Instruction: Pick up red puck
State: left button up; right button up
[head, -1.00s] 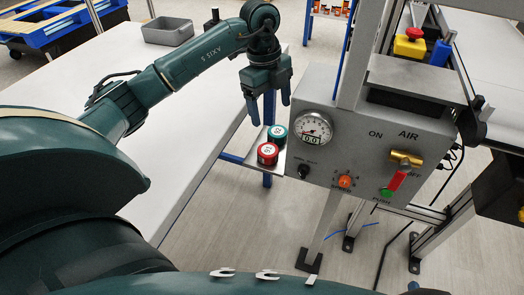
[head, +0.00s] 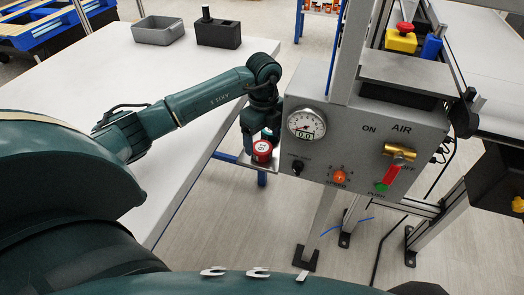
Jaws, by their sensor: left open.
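The red puck (head: 262,149), with a pale label on top, sits on the small metal shelf (head: 262,166) at the left side of the grey control box. My left gripper (head: 259,140) is low over this shelf, just behind the red puck in the head view. It is open, with one finger visible left of the puck; the other finger is partly hidden. I cannot tell whether the fingers touch the red puck. The green puck is hidden behind the gripper. My right gripper is not in view.
The control box (head: 352,175) with gauge, knobs and valve stands close right of the gripper. The white table (head: 190,140) lies left, mostly clear. A grey bin (head: 158,32) and a black holder (head: 219,34) stand at its back.

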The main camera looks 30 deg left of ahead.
aim_at(263, 147)
pick_arm(q)
jog(key=shift+a+f, duration=0.1)
jog(key=shift+f, duration=1.35)
jog(key=shift+c, duration=0.3)
jog(key=c, duration=1)
jog(key=shift+c, duration=0.2)
jog(key=shift+r, duration=0.1)
notch_tip(263, 147, up, 18)
jog(key=p, duration=0.1)
jog(key=shift+p, duration=0.3)
